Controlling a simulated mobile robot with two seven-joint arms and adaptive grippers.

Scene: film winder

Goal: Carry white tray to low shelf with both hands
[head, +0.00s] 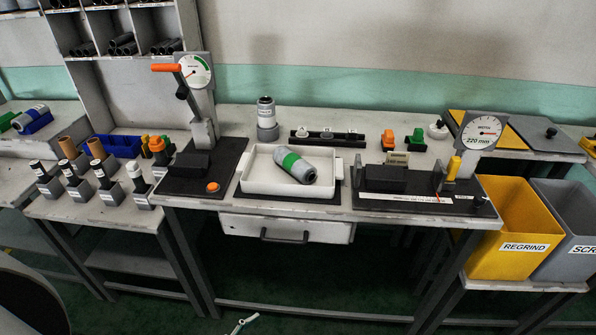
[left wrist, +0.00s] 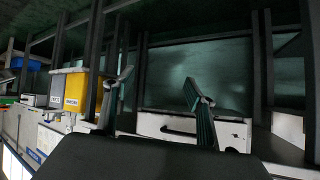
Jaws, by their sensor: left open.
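The white tray (head: 270,188) sits on a dark mat on the middle workbench in the head view. A grey cylinder with a green band (head: 296,166) lies tilted inside it. The low shelf in sight may be the grey board (head: 130,262) under the left side table; I cannot tell for certain. My left gripper (left wrist: 158,88) is open and empty in its wrist view, its fingers spread in front of the bench's underside and drawer. A small pale fingertip-like part shows at the bottom edge of the head view, below the bench and apart from the tray. My right gripper is not seen.
A gauge with an orange-handled lever (head: 194,80) stands left of the tray, and a dial fixture (head: 480,135) stands right. A drawer (head: 285,228) is under the bench. A yellow bin (head: 515,235) and grey bin (head: 568,225) stand at right. Floor in front is clear.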

